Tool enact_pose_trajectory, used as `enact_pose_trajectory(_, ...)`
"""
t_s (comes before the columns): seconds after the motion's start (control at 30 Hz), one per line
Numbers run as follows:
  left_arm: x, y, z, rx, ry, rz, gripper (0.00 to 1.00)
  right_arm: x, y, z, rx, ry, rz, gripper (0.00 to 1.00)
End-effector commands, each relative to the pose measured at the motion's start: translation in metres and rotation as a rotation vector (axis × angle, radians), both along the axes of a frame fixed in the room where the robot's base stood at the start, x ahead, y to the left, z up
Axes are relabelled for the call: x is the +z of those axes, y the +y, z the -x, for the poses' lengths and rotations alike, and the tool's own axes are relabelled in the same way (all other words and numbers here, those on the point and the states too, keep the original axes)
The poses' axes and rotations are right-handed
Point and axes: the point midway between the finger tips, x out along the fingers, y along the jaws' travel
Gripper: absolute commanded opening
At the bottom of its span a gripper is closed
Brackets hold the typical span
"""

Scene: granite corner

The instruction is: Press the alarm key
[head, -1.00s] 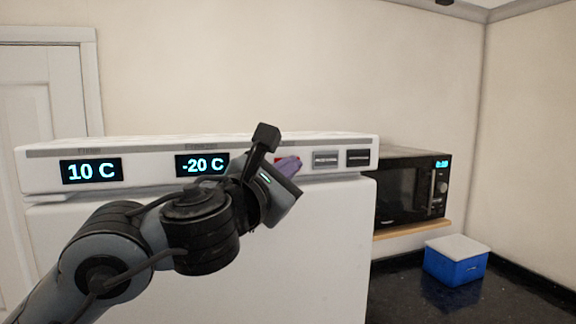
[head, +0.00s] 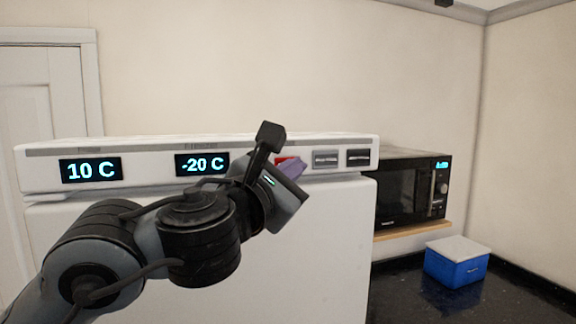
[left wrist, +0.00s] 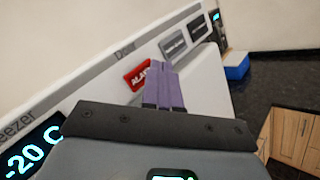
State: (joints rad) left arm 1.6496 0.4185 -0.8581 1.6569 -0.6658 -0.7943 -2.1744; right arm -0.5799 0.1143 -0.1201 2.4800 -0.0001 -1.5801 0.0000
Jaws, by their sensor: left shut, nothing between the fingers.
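The red alarm key (left wrist: 137,75) sits on the sloped white control panel (head: 140,180) at the top of the fridge-freezer. In the head view only a red edge of the alarm key (head: 287,158) shows above my left gripper (head: 296,168). My left gripper is shut and empty, its purple fingers pointing toward the panel. In the left wrist view the fingertips (left wrist: 160,66) are beside the key's right end and cover part of it. I cannot tell whether they touch it. My right gripper is not in view.
A grey key (head: 326,159) and a dark key (head: 358,158) lie right of the alarm key. The displays read 10 C (head: 91,170) and -20 C (head: 202,164). A microwave (head: 405,190) and a blue box with white lid (head: 455,268) stand to the right.

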Motion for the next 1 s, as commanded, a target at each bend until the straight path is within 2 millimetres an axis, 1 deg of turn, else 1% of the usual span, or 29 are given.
enact_pose_trajectory(0.3, 0.001, -0.011, 0.03, -0.001, -0.004, -0.001, 0.0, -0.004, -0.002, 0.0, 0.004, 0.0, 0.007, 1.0)
enact_pose_trajectory(0.5, 0.001, -0.017, 0.044, -0.001, -0.002, 0.0, 0.0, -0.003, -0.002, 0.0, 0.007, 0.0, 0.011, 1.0)
enact_pose_trajectory(0.7, 0.0, -0.019, 0.049, -0.001, 0.0, 0.001, 0.0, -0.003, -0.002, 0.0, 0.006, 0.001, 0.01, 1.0)
enact_pose_trajectory(1.0, 0.0, -0.018, 0.049, -0.001, 0.0, 0.001, 0.0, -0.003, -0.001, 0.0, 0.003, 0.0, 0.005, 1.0)
